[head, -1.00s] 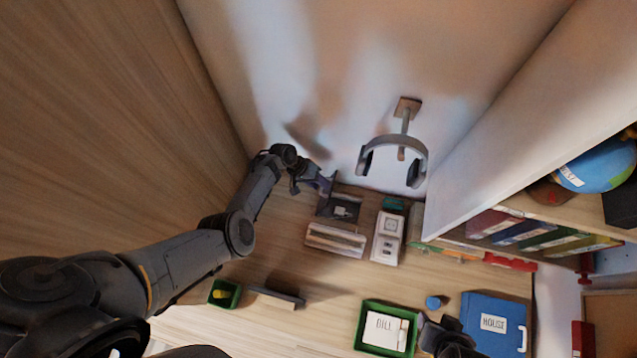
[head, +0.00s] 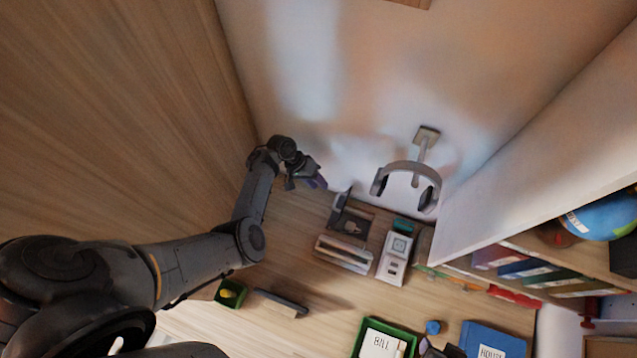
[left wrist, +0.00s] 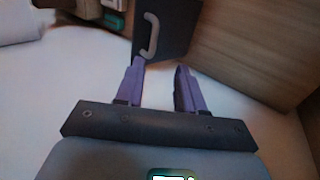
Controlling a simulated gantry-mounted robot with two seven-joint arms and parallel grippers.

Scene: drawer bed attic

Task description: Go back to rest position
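My left gripper (head: 318,181) is beside the back wall, up and left of a small dark box with a raised dark panel (head: 340,204). In the left wrist view its purple fingers (left wrist: 157,82) are apart with nothing between them. Beyond them, a dark panel with a grey handle (left wrist: 151,36) stands close, and the fingers look clear of it. A dark shape at the bottom edge of the head view (head: 437,349) may be my right gripper; its fingers cannot be made out.
A headphone stand (head: 411,170) is mounted on the back wall. The desk holds a white device (head: 394,262), a small green tray (head: 229,302), a larger green tray (head: 362,337) and a blue box (head: 492,333). A shelf with books (head: 530,266) is at right.

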